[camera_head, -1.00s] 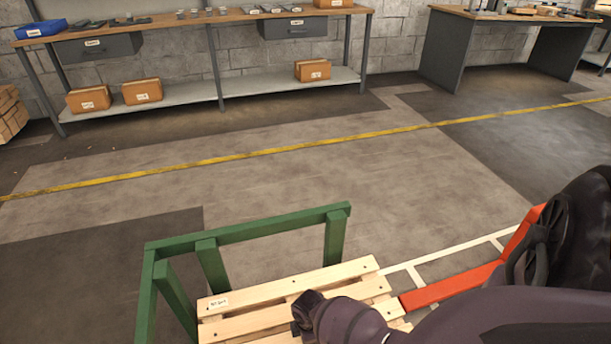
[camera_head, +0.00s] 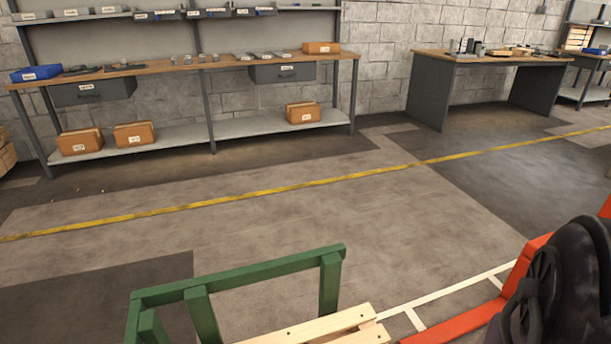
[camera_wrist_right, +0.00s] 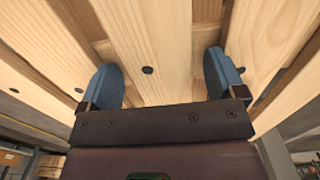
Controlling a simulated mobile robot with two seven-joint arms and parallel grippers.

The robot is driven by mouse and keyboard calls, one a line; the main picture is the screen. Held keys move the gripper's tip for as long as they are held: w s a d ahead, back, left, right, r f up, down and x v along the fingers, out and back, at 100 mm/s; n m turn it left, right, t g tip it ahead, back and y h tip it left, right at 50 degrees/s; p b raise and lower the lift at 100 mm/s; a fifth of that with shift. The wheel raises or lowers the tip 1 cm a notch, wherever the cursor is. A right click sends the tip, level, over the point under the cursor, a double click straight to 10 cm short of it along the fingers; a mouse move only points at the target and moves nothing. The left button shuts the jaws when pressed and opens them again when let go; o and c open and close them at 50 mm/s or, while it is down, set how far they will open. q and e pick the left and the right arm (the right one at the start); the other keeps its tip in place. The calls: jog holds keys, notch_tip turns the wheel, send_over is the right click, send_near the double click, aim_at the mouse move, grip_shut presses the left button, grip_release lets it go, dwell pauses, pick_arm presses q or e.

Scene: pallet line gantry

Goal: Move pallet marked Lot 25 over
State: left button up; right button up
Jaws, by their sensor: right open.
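A pale wooden pallet (camera_head: 315,325) shows at the bottom of the head view. Only its far corner is in the picture, and no lot mark shows on that part. In the right wrist view, pale wooden slats (camera_wrist_right: 150,45) fill the upper part. My right gripper (camera_wrist_right: 163,80) is open, with its two blue fingers apart and one slat passing between them in the picture. I cannot tell whether the fingers touch the wood. My right gripper is out of the head view, and my left gripper is in neither view.
A green frame (camera_head: 240,276) stands along the pallet's left and far sides. An orange bar (camera_head: 455,325) lies to its right, beside white floor lines (camera_head: 445,294). Beyond a yellow floor line (camera_head: 300,184), a workbench (camera_head: 205,66) and desk (camera_head: 490,53) stand by the wall. The floor between is clear.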

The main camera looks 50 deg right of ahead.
jog(key=shift+w+r, duration=0.1)
jog(key=shift+r, duration=0.2)
jog(key=r, duration=0.1)
jog(key=r+p, duration=0.1)
jog(key=r, duration=0.1)
jog(key=r+p, duration=0.1)
jog(key=shift+w+r, duration=0.2)
jog(key=shift+w, duration=0.1)
pick_arm(q)
jog(key=p, duration=0.1)
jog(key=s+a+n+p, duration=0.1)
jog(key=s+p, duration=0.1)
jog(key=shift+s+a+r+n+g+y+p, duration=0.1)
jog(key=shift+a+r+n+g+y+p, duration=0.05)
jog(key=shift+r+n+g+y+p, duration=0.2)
pick_arm(e)
notch_tip(320, 180, up, 7)
jog(key=shift+s, duration=0.4)
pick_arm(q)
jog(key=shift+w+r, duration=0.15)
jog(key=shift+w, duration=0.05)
pick_arm(e)
jog(key=shift+r, duration=0.1)
